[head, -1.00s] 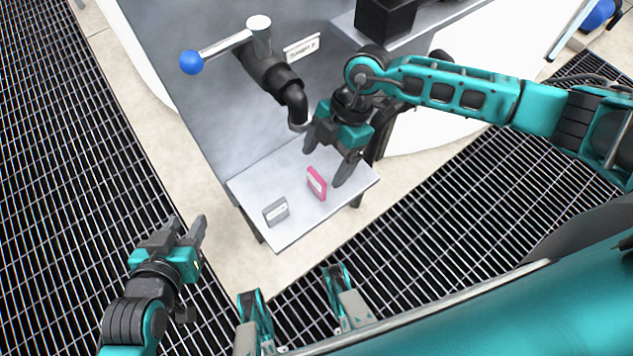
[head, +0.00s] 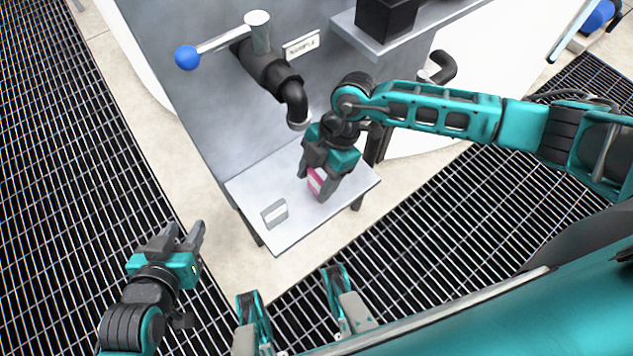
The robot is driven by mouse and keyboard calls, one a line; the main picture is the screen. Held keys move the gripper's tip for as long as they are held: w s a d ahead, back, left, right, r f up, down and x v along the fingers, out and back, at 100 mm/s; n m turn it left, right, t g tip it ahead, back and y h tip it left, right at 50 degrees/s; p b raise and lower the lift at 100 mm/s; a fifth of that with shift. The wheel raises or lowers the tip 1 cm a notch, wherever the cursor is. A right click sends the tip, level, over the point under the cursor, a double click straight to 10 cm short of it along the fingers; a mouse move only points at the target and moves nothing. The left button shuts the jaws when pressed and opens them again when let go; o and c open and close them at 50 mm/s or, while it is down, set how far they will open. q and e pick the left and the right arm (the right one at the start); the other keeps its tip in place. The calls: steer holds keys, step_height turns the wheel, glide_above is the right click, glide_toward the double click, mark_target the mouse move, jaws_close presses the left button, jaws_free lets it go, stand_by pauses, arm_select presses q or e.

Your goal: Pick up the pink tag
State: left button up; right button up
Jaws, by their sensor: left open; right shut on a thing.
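The pink tag (head: 316,183) stands on the small grey shelf (head: 285,228), with a white label on its face. My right gripper (head: 317,188) is over it, its fingers on both sides, shut on the tag. The gripper covers part of the tag, and I cannot tell whether the tag still touches the shelf. My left gripper (head: 188,236) is open and empty, apart from the shelf at the lower left, above the floor grating.
A grey tag (head: 274,213) is on the shelf left of the pink one. A black spout (head: 294,103) hangs just behind my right gripper. A lever with a blue ball (head: 187,57) sticks out at the upper left. A black box (head: 385,18) sits on an upper ledge.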

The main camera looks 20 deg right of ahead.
mark_target(318, 178)
steer(key=c, duration=0.3)
steer(key=shift+r, duration=0.1)
steer(key=shift+s+r, duration=0.1)
steer(key=shift+r, duration=0.1)
step_height(318, 178, up, 6)
steer(key=p, duration=0.2)
steer(key=shift+d+r+p, duration=0.1)
steer(key=shift+r+p, duration=0.15)
steer(key=shift+p, duration=0.15)
steer(key=shift+s+d+p, duration=0.35)
steer(key=shift+s+d, duration=0.75)
steer(key=shift+s, duration=2)
steer(key=shift+s+d+p, duration=0.4)
steer(key=shift+s+d, duration=0.7)
steer(key=shift+s, duration=2)
steer(key=shift+s+d+p, duration=0.35)
steer(key=shift+s+d, duration=0.75)
steer(key=shift+s, duration=2)
